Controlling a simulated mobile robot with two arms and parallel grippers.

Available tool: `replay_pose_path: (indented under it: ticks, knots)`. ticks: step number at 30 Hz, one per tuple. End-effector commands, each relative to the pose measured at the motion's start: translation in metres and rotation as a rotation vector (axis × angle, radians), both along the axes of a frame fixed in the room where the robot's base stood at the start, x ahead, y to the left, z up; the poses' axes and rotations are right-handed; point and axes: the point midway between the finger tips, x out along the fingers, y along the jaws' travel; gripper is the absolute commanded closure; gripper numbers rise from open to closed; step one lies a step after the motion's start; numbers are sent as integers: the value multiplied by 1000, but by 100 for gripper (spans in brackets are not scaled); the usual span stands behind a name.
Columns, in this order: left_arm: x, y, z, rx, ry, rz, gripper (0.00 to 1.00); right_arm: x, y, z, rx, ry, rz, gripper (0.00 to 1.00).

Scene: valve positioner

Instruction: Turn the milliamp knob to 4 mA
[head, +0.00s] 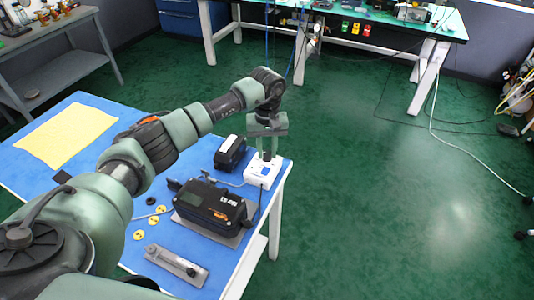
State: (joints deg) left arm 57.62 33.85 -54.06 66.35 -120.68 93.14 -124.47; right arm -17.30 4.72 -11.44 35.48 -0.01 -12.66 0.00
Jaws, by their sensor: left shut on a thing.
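A small white box (257,178) with a blue label or display sits at the right corner of the blue table. My left gripper (267,156) points straight down onto the top of this box. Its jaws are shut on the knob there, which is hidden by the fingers. The knob's setting and any reading on the box are too small to tell. A black valve positioner (208,203) lies beside the box on a grey plate, with a cable running near the box. My right gripper is not in view.
A black device (229,153) stands just left of the white box. Several yellow discs (139,234) and a metal bracket (178,265) lie on the blue table (90,215). A yellow sheet (68,138) lies at the far left. Green floor is open to the right.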

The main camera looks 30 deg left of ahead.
Motion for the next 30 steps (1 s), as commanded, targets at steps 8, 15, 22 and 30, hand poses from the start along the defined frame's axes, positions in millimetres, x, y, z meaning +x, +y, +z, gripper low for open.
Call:
replay_pose_path:
  ticks: [8, 15, 22, 30]
  knots:
    - [0, 1, -2, 2, 0, 260, 100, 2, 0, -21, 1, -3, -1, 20]
    - [0, 0, -1, 1, -1, 489, 100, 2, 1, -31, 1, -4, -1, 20]
    - [0, 0, -1, 1, -1, 707, 100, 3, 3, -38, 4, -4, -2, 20]
    - [0, 0, -1, 1, 0, 964, 100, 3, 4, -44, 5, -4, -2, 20]
